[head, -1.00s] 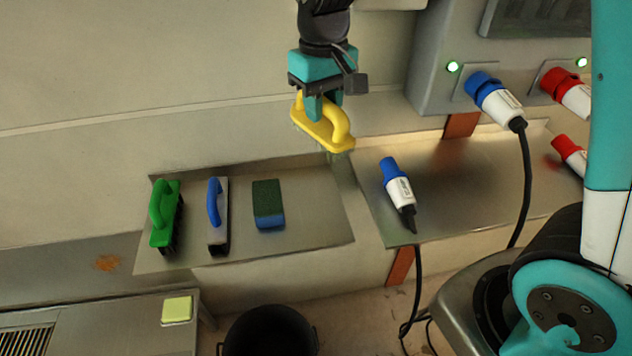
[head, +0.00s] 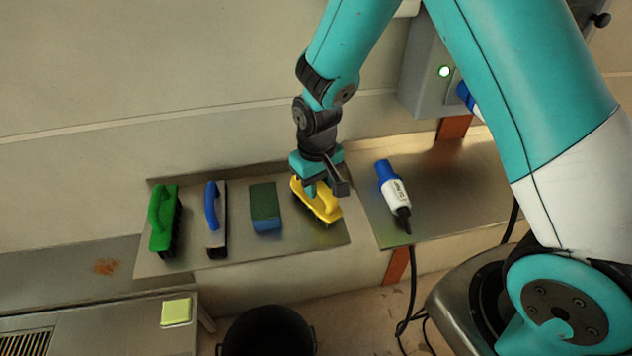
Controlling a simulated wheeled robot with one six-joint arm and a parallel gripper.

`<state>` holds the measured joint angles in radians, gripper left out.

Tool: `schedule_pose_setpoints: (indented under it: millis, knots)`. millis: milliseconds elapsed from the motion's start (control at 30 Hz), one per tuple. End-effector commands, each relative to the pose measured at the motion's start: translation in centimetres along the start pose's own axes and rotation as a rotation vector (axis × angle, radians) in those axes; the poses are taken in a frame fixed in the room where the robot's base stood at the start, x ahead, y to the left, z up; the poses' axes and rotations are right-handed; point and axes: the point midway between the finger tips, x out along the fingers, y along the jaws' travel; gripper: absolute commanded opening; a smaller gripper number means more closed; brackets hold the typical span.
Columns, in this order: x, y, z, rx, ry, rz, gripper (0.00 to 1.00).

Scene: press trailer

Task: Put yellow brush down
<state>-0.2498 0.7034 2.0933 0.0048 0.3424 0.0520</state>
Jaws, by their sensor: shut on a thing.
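The yellow brush (head: 325,208) is at the right end of the left metal shelf (head: 285,248), to the right of the green and blue sponge. It lies at a slant, handle up and bristles down. My gripper (head: 312,190) is above it and shut on its handle. The gripper hides part of the handle. I cannot tell whether the bristles touch the shelf or hang just above it.
On the same shelf are a green brush (head: 163,220), a blue-handled brush (head: 216,218) and a sponge (head: 264,207). A black bucket (head: 268,332) stands below. A wall rises behind.

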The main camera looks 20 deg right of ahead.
Motion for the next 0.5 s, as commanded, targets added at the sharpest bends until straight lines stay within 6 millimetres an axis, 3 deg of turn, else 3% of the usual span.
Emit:
schedule_pose_setpoints:
  millis: [300,333,400,500]
  knots:
    - [0.38,-0.01,-0.03,0.0,0.001,0.0,0.08]
    - [0.26,-0.01,-0.03,0.0,0.001,0.0,0.34]
    - [0.23,-0.01,-0.03,0.0,0.0,0.0,0.5]
    - [0.23,-0.01,-0.02,0.0,0.0,0.0,0.53]
